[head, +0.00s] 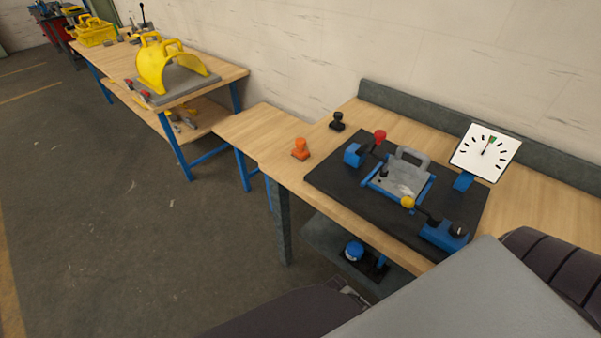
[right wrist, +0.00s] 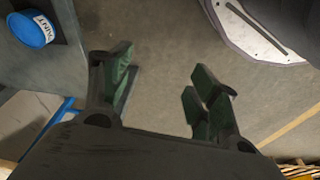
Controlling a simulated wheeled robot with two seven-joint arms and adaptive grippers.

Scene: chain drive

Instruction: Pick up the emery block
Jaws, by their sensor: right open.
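No item can be named the emery block for certain. An orange block with a knob-like top (head: 300,149) stands on the wooden bench near its left end. A smaller black knobbed piece (head: 337,121) stands behind it, to the right. My right gripper (right wrist: 160,80) is open and empty in the right wrist view. Its fingers are spread over bare floor, below and away from the bench top. My left gripper is in neither view.
A dark mat (head: 335,183) carries a blue fixture with a grey handled plate (head: 402,178) and red and yellow knobs. A white dial (head: 485,152) stands behind. A blue paint tin (head: 354,250) sits on the lower shelf. A yellow arched cover (head: 165,66) stands on another bench.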

